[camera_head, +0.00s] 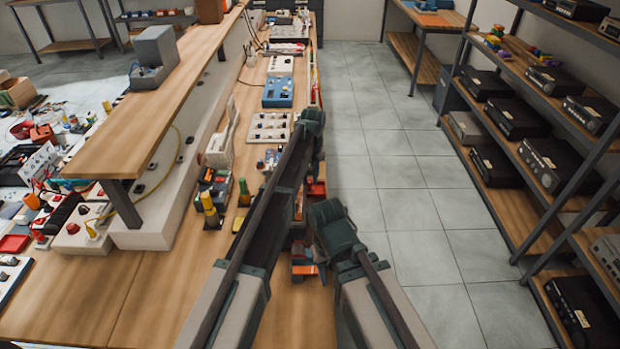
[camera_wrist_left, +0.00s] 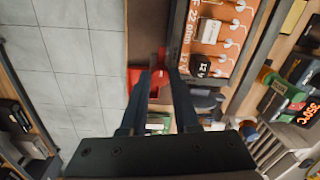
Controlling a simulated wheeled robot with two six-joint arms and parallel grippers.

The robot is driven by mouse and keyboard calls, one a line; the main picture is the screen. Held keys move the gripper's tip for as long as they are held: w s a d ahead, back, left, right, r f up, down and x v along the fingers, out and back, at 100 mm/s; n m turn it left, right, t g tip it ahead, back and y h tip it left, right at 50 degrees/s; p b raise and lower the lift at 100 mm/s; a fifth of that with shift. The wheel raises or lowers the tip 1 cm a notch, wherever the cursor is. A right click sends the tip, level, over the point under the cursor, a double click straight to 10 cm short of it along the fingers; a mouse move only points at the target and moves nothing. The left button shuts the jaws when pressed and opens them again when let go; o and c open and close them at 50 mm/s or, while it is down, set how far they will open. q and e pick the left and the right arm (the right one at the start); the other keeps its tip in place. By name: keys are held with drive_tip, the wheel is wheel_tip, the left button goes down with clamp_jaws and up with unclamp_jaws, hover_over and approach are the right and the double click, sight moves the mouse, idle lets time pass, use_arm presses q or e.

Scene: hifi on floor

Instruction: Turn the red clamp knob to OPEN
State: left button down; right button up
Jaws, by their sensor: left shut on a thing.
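My left gripper (camera_wrist_left: 161,68) is seen from behind in the left wrist view, its two dark fingers close together at the tips. Red shows between and beside the fingers, the red clamp knob (camera_wrist_left: 158,93), and the fingers are shut on it. The fingers hide much of the knob, and I cannot read its setting or any OPEN mark. In the head view a red part (camera_head: 317,188) shows beside my left arm, at the bench's right edge. My right arm comes in from the lower right, but its fingers do not show.
An orange board (camera_wrist_left: 212,35) with white parts lies close to the fingertips. A grey switch panel (camera_head: 269,127) and a blue box (camera_head: 278,92) stand farther along the bench. A raised wooden shelf (camera_head: 150,115) runs along the left. The tiled floor (camera_head: 400,170) to the right is clear.

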sight(311, 180)
idle(0.4)
use_arm(q)
drive_tip(key=c, duration=0.6)
unclamp_jaws()
drive_tip(key=shift+c, duration=0.2)
wheel_tip(311, 180, up, 14)
drive_tip(key=p, duration=1.3)
drive_tip(key=shift+d+p, duration=0.25)
drive_tip(key=shift+p, duration=0.15)
drive_tip(key=shift+f, duration=0.15)
